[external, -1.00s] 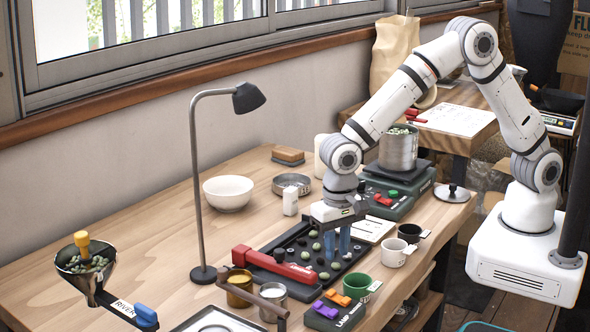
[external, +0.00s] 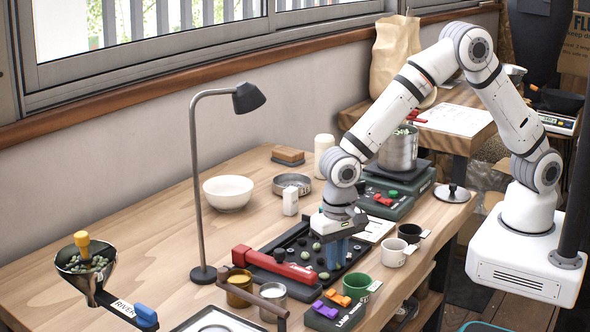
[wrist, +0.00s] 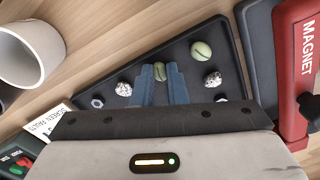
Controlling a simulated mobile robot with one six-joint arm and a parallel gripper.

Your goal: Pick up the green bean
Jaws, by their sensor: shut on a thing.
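The tray (wrist: 130,77) also holds another green bean (wrist: 201,51), ahead and to the right of the fingers. Speckled stones (wrist: 123,89) and (wrist: 213,79), and a hex nut (wrist: 97,102), lie around the fingers.
A green mug (external: 357,286) and a white mug (external: 393,252) stand to the right. A desk lamp (external: 198,180) rises at left.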

